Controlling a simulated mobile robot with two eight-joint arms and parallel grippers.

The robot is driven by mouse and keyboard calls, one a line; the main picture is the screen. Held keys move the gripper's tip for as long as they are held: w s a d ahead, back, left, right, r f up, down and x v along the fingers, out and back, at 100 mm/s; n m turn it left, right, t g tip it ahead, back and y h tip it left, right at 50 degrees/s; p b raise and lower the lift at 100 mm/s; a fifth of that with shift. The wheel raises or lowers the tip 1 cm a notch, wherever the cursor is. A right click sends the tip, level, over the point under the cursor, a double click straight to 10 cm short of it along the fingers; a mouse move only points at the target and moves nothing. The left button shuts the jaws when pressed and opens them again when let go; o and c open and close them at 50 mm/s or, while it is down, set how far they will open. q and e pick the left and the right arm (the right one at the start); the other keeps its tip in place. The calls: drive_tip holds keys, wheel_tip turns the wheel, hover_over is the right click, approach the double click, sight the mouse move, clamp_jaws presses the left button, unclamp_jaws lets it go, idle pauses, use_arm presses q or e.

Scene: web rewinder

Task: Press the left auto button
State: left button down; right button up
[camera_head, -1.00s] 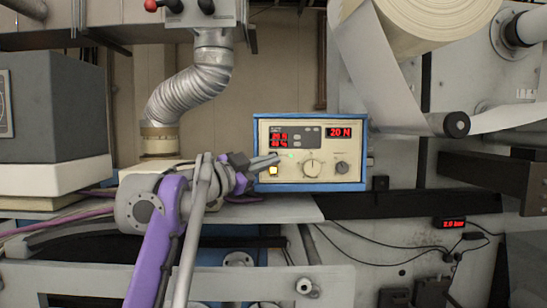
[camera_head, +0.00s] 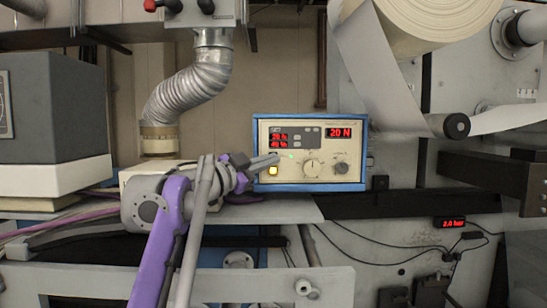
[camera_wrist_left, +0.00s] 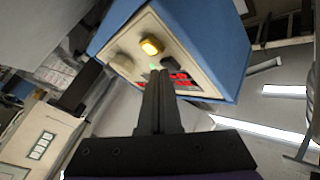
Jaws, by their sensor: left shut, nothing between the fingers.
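The control box (camera_head: 362,150) has a blue frame and a cream panel with red displays and knobs. A lit yellow button (camera_head: 272,171) is at the panel's lower left; it also shows in the left wrist view (camera_wrist_left: 151,46). I cannot read its label. My left gripper (camera_head: 277,160) is shut and empty, its fingers in front of the panel's left part, just above the yellow button in the picture. In the left wrist view the fingertips (camera_wrist_left: 160,72) are by a small green light (camera_wrist_left: 154,66). I cannot tell whether they touch the panel. The fingers hide part of it.
The box stands on a grey shelf (camera_head: 280,209). A silver flexible duct (camera_head: 190,95) hangs at the upper left. A large paper roll (camera_head: 430,15) is at the upper right. A small red pressure readout (camera_head: 453,223) and loose cables are at the lower right.

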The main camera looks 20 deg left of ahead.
use_arm(q)
drive_tip(key=shift+a+r, duration=0.1)
drive_tip(key=shift+r, duration=0.05)
use_arm(e)
drive_tip(key=shift+r, duration=0.35)
idle(0.4)
drive_tip(key=shift+f, duration=0.15)
use_arm(q)
drive_tip(key=s+d+b, duration=0.1)
drive_tip(key=s+d, duration=0.2)
drive_tip(key=s, duration=0.3)
drive_tip(key=shift+f, duration=0.25)
use_arm(e)
drive_tip(key=shift+s+f, duration=0.25)
drive_tip(key=shift+f, duration=0.25)
drive_tip(key=shift+s+f, duration=0.2)
drive_tip(key=shift+f, duration=0.3)
use_arm(q)
drive_tip(key=shift+s+d, duration=0.1)
use_arm(e)
clamp_jaws()
idle(1.1)
